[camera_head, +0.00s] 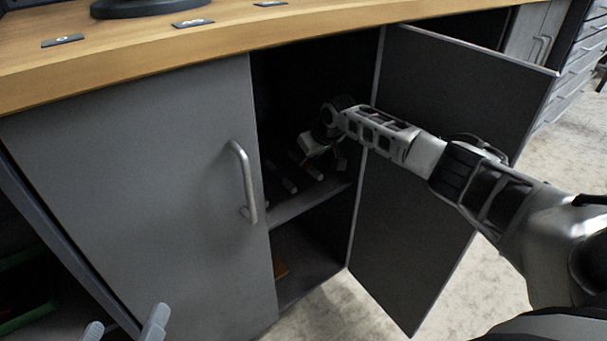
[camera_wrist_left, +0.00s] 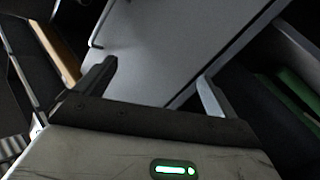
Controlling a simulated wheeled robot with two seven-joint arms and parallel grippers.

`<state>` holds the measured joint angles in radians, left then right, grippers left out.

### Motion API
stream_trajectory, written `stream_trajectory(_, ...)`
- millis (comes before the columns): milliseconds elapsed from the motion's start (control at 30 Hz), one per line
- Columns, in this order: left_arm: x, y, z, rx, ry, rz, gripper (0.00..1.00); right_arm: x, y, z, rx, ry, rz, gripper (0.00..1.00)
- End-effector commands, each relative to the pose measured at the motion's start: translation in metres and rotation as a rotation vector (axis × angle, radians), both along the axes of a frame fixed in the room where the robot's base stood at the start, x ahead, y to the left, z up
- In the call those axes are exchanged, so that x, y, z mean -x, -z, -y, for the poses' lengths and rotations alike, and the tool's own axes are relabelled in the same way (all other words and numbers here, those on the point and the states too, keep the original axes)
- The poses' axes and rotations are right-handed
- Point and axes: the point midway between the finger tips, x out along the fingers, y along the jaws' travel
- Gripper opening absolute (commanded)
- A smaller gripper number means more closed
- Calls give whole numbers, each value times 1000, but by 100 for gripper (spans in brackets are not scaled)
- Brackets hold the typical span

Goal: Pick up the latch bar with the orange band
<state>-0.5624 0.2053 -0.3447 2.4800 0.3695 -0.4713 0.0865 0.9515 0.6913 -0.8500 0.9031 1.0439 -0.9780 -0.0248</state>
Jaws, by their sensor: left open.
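Several dark bars with pale ends (camera_head: 287,185) lie on the upper shelf inside the cabinet. I cannot make out an orange band on any of them, and my right gripper and arm hide part of that shelf. My right gripper (camera_head: 327,150) is inside the cabinet opening, close above the bars; its fingers are too small and dark to tell whether they are open or hold anything. My left gripper (camera_head: 124,327) is open and empty in front of the closed left door. Its two spread fingers also show in the left wrist view (camera_wrist_left: 158,73).
The grey left door (camera_head: 150,200) is shut, with a bar handle (camera_head: 245,182). The right door (camera_head: 450,150) stands open beside my right arm. A wooden worktop (camera_head: 200,55) overhangs above. A green bin (camera_head: 25,290) is at lower left.

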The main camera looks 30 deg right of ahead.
Motion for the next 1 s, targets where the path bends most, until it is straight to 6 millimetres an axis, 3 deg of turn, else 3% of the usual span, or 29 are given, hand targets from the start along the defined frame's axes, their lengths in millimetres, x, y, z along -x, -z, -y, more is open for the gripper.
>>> stream_trajectory(33, -4, 2, 0, 19, 0, 43, 95, -1, 13, 0, 0, 0, 2, 40)
stream_trajectory(100, -9, -8, -1, 23, -3, 116, 95, -2, 18, 1, 0, 1, 1, 40)
stream_trajectory(300, -14, -25, -2, 33, -9, 208, 95, -4, 21, 1, 1, 3, 1, 40)
stream_trajectory(500, -14, -27, -2, 33, -10, 211, 95, -3, 20, 1, 0, 2, 1, 40)
stream_trajectory(667, -14, -27, -2, 33, -10, 211, 95, -3, 20, 1, 0, 2, 1, 0)
stream_trajectory(1000, -14, -28, -2, 33, -10, 210, 95, -4, 18, 1, 0, 2, 4, 0)
